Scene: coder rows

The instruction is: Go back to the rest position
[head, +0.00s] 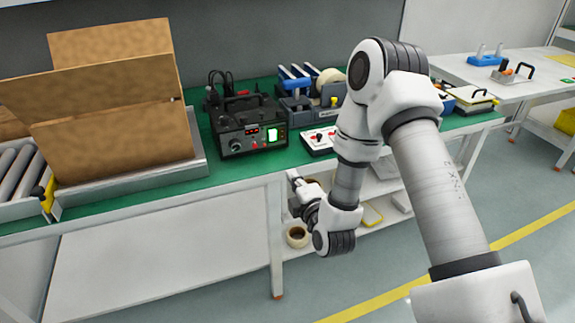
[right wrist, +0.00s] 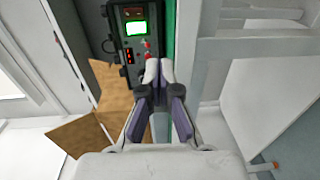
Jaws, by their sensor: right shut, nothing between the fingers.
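My right gripper (head: 300,192) hangs at the front edge of the green-topped bench (head: 230,180), in front of the black control box and a little below the bench top. In the right wrist view its two fingers (right wrist: 159,66) are together with nothing between them. My right arm reaches across the right half of the head view and hides part of the bench. The black control box (head: 262,140) with a lit green screen stands on the bench; it also shows beyond the fingertips in the right wrist view (right wrist: 128,48). My left gripper is not in view.
An open cardboard box (head: 115,125) stands on the left beside a roller conveyor (head: 20,175). A tape dispenser (head: 300,100) and a small white button panel (head: 318,140) are right of the control box. A lower shelf holds a tape roll (head: 297,237).

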